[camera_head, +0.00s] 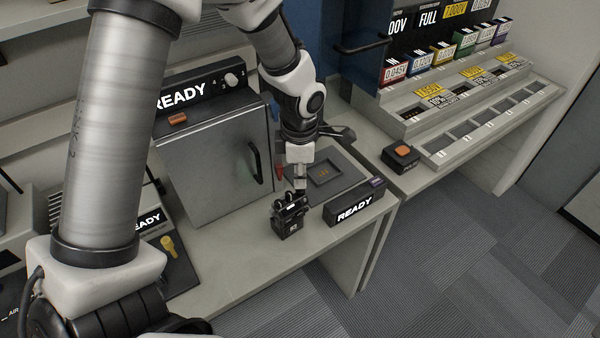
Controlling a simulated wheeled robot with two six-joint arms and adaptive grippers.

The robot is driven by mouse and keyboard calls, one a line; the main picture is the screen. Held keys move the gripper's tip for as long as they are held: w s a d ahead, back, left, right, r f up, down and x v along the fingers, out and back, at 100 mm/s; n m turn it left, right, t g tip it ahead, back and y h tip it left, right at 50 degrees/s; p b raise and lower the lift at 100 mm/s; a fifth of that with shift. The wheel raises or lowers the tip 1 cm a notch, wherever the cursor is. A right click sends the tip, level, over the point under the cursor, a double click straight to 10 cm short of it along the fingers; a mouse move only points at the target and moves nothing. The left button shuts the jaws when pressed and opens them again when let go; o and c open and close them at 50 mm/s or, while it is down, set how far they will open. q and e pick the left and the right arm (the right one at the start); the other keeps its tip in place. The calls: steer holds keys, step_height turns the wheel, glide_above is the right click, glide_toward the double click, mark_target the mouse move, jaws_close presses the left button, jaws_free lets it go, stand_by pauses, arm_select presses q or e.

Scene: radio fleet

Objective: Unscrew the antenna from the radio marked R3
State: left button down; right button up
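A small black radio (288,222) stands upright near the front edge of the grey bench, with a small white mark on its front that looks like R3 but is too small to read surely. My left gripper (300,186) points down directly over the radio's top. No antenna can be made out; the gripper covers the space above the radio. Whether the fingers touch the radio is unclear. My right gripper is not in view.
A black READY display (354,207) stands close right of the radio. A grey recessed plate (325,173) lies behind. A large grey cabinet (212,155) stands left. A box with an orange button (402,155) sits on the right bench. Bare bench lies front left.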

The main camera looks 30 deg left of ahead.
arm_select(q)
steer(key=shift+f+n+b, duration=0.2)
steer(key=shift+n+b, duration=0.6)
steer(key=shift+n, duration=0.2)
steer(key=shift+n+b, duration=0.5)
steer(key=shift+n, duration=0.4)
steer(key=shift+r+n, duration=0.15)
steer(key=shift+n, duration=0.25)
steer(key=c, duration=1.1)
jaws_free()
steer(key=shift+c, duration=0.2)
steer(key=shift+r, duration=0.1)
